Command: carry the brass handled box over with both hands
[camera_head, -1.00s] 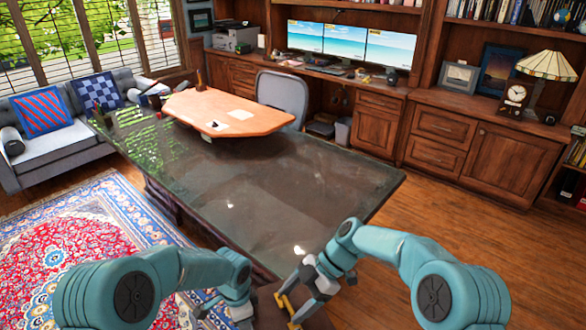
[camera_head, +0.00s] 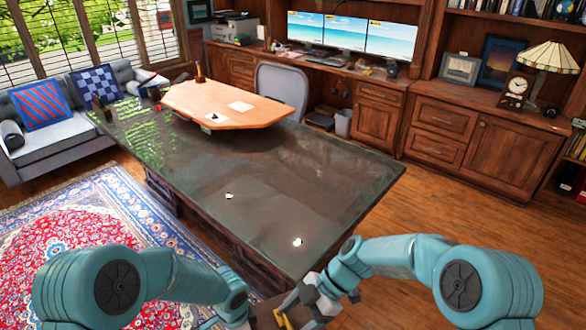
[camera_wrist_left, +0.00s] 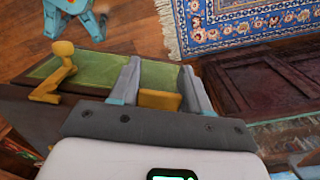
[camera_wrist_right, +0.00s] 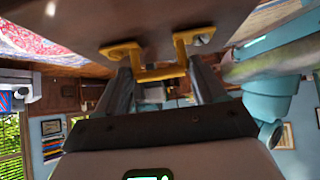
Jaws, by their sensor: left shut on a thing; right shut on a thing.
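The brown wooden box (camera_head: 263,317) shows only partly at the bottom edge of the head view, in front of the near desk end. Its brass handle (camera_head: 282,321) is by my right gripper (camera_head: 305,308). In the right wrist view the fingers (camera_wrist_right: 160,88) are shut on a brass handle (camera_wrist_right: 160,73) against the brown box wall (camera_wrist_right: 145,22). In the left wrist view my left gripper (camera_wrist_left: 160,85) is shut on the other brass handle (camera_wrist_left: 160,99). That view also shows the box's green surface (camera_wrist_left: 103,69) and the right-hand brass handle (camera_wrist_left: 58,70). The left fingertips are cut off in the head view.
A large dark desk (camera_head: 330,190) stretches ahead, with a wooden board (camera_head: 230,107) on its far part. A patterned rug (camera_head: 90,225) lies at left, near a grey sofa (camera_head: 60,135). Wooden cabinets (camera_head: 480,145) line the back. Open wood floor (camera_head: 470,215) lies at right.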

